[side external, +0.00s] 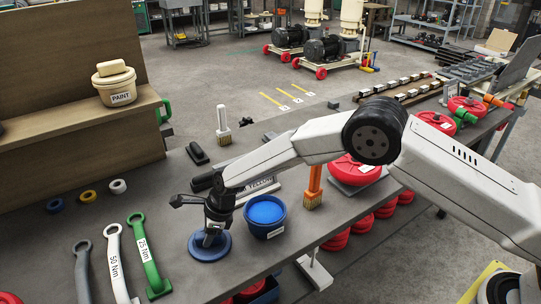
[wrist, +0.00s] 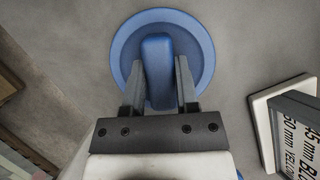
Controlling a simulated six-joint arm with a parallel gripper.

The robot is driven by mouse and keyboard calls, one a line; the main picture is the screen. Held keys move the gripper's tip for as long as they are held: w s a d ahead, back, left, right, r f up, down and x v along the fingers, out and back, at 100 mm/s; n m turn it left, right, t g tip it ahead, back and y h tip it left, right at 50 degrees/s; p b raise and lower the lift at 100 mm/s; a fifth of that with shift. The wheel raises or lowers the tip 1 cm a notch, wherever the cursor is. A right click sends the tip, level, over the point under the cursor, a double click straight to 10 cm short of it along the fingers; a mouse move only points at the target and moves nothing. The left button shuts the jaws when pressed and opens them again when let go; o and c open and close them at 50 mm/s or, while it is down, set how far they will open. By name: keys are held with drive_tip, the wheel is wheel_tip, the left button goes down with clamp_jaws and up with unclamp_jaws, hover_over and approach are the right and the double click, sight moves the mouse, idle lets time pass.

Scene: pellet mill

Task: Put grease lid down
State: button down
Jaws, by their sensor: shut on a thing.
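The grease lid (side external: 209,245) is a round blue disc with a raised handle bar. It is at or just above the grey bench top, left of the blue grease tub (side external: 265,215); I cannot tell whether it touches. In the wrist view the lid (wrist: 203,60) is seen from above, and my gripper (wrist: 160,85) is shut on its handle bar, one finger on each side. In the side view my gripper (side external: 214,228) points down over the lid. The tub is uncovered and shows blue grease inside.
Grey, white and green wrenches (side external: 147,258) lie left of the lid. An orange-handled brush (side external: 313,188) and a red round container (side external: 355,168) stand to the right. A wooden shelf (side external: 75,140) holds a paint tub (side external: 115,85). Bare bench surrounds the lid's left side.

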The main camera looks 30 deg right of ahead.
drive_tip(key=shift+f, duration=0.1)
drive_tip(key=shift+c, duration=1.8)
unclamp_jaws()
drive_tip(key=v, duration=1.2)
drive_tip(key=shift+s+d, duration=0.1)
